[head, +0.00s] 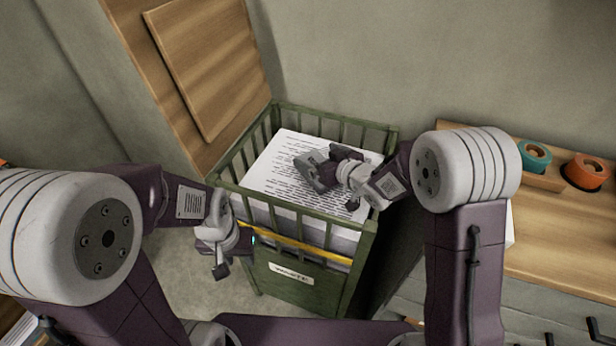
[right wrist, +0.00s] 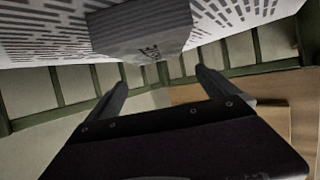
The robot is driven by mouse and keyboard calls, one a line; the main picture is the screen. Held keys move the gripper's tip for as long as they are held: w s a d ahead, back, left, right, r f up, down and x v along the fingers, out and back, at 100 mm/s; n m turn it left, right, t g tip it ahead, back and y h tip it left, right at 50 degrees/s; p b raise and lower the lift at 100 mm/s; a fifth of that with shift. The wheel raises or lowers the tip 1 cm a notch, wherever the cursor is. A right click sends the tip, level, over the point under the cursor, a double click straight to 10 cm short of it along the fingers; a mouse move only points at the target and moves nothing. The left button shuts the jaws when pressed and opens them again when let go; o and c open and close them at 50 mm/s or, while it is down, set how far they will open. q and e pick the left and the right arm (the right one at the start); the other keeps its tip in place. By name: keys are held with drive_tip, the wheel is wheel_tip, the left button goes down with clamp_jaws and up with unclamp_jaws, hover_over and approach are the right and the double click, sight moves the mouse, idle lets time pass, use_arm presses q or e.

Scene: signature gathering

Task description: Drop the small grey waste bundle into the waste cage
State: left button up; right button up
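The green slatted waste cage (head: 312,286) stands in the middle of the head view, with printed white sheets stacked inside it. The small grey waste bundle (head: 308,160) is over the sheets, inside the rim. It also shows in the right wrist view (right wrist: 140,30), just beyond the fingertips. My right gripper (head: 326,172) is over the cage. Its two fingers are spread (right wrist: 160,78) and the bundle does not appear clasped between them. Whether the bundle rests fully on the sheets is unclear. My left gripper (head: 222,262) hangs empty outside the cage's front left corner; its opening is unclear.
A yellow strap (head: 300,243) crosses the cage front. A wooden panel (head: 205,65) stands behind left. On the right, a wooden worktop (head: 560,225) holds teal (head: 535,155) and orange (head: 587,172) tape rolls. Floor shows left of the cage.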

drive_tip(key=r+p, duration=0.1)
drive_tip(key=r, duration=0.2)
drive_tip(key=r+p, duration=0.1)
drive_tip(key=r, duration=0.1)
drive_tip(key=shift+s+d+r+p, duration=0.1)
drive_tip(key=shift+d+p, duration=0.2)
drive_tip(key=shift+d, duration=0.05)
drive_tip(key=s+d+r+p, duration=0.3)
drive_tip(key=s+d+r, duration=0.2)
drive_tip(key=d, duration=0.4)
drive_tip(key=shift+s+d+r+p, duration=0.15)
drive_tip(key=shift+s+r+p, duration=0.2)
drive_tip(key=shift+s+r, duration=0.1)
drive_tip(key=shift+f, duration=0.1)
